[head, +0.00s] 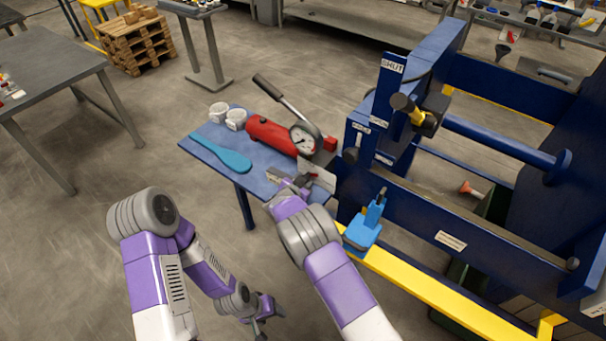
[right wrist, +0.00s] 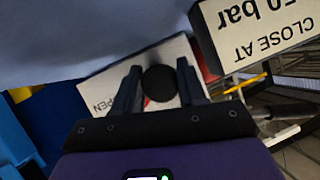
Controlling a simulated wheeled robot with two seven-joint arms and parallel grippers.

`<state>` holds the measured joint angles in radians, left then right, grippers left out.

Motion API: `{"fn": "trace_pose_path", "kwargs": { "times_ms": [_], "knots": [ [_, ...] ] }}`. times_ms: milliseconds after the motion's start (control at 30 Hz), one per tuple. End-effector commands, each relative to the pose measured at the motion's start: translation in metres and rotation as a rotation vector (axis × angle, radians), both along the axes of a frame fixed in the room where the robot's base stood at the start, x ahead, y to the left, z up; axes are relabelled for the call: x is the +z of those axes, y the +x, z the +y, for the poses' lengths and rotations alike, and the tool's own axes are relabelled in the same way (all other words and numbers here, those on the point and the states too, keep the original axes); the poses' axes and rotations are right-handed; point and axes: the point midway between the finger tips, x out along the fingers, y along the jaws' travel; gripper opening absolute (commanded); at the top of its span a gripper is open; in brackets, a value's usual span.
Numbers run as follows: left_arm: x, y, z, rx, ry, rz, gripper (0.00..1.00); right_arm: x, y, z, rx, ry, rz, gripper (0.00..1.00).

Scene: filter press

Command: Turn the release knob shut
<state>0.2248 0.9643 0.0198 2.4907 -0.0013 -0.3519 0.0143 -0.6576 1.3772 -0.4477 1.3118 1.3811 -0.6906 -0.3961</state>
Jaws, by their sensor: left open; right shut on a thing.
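The release knob (right wrist: 160,84) is a round black knob in the right wrist view. It sits in front of a white plate (right wrist: 103,92) with partly covered lettering that reads as OPEN. My right gripper (right wrist: 159,74) is shut on the knob, one finger on each side. In the head view my right gripper (head: 289,182) is at the front of the red hand pump (head: 270,135), and the knob is hidden there. My left gripper (head: 263,325) hangs low, open and empty, away from the table.
The blue side table (head: 205,148) holds the pump with its gauge (head: 303,140), a teal paddle (head: 222,152) and two white cups (head: 236,119). A white "CLOSE AT 50 bar" sign (right wrist: 262,28) stands close to my right gripper. The blue press frame (head: 450,235) is to the right.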

Motion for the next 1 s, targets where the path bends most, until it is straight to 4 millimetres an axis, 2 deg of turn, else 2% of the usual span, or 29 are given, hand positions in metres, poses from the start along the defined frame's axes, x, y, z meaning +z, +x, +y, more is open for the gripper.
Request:
{"fn": "trace_pose_path", "kwargs": {
  "times_ms": [33,300,800,833,900,1000],
  "knots": [
    [0.007,0.0,0.0,0.0,0.0,0.0,0.61,0.002,0.0,0.0,0.0,-0.015,0.012,0.1],
    [0.017,0.0,0.0,0.0,0.0,0.0,0.61,0.0,0.0,0.0,0.002,-0.069,0.05,0.1],
    [0.018,0.0,0.0,0.0,0.0,0.0,0.61,-0.001,0.0,0.0,0.002,-0.083,0.058,0.1],
    [0.018,0.0,0.0,0.0,0.0,0.0,0.61,-0.001,0.0,0.0,0.002,-0.083,0.058,0.42],
    [0.018,0.0,0.0,0.0,0.0,0.0,0.61,-0.001,0.0,0.0,0.002,-0.083,0.058,0.5],
    [0.018,0.0,0.0,0.0,0.0,0.0,0.61,-0.001,0.0,0.0,0.002,-0.082,0.058,0.5]
  ]
}}
